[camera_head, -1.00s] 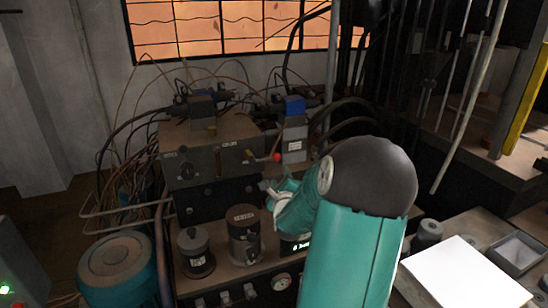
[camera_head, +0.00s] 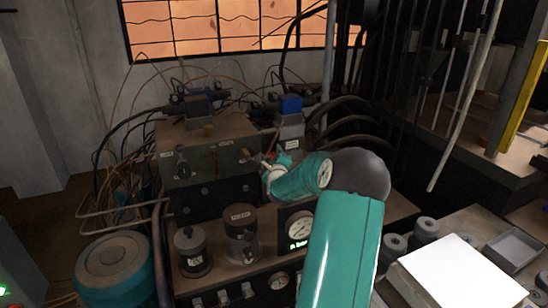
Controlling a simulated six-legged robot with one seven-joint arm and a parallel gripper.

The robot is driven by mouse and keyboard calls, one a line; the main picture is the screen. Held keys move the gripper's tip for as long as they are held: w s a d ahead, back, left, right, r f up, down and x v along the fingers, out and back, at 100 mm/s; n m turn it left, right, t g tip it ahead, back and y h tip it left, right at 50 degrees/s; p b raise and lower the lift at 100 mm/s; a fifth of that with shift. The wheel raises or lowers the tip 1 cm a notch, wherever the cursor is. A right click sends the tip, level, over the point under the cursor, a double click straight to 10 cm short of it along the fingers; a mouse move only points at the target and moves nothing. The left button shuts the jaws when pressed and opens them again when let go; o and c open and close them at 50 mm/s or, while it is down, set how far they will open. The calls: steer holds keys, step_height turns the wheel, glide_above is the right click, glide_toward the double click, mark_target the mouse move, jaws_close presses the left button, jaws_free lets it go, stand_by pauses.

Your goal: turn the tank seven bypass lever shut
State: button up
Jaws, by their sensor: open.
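The lever (camera_head: 247,156) is on the front of a brown valve block (camera_head: 222,140) on the bench machine. Its shaft sticks out to the right, and its red knob is mostly hidden by my gripper. My gripper (camera_head: 268,161) is at the knob end of the lever. Its jaws are open, and I cannot tell whether they touch or surround the knob. The small labels on the block are too small to read, so I cannot confirm the tank number.
A dark knob (camera_head: 183,170) sits on the block's left face. A blue-topped valve (camera_head: 291,115) stands behind my gripper. Two cylinders (camera_head: 240,235) and a round gauge (camera_head: 300,226) are below. Hoses and cables crowd the back. A white sheet (camera_head: 458,272) lies at the right.

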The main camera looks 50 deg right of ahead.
steer(key=shift+w, duration=0.1)
jaws_close()
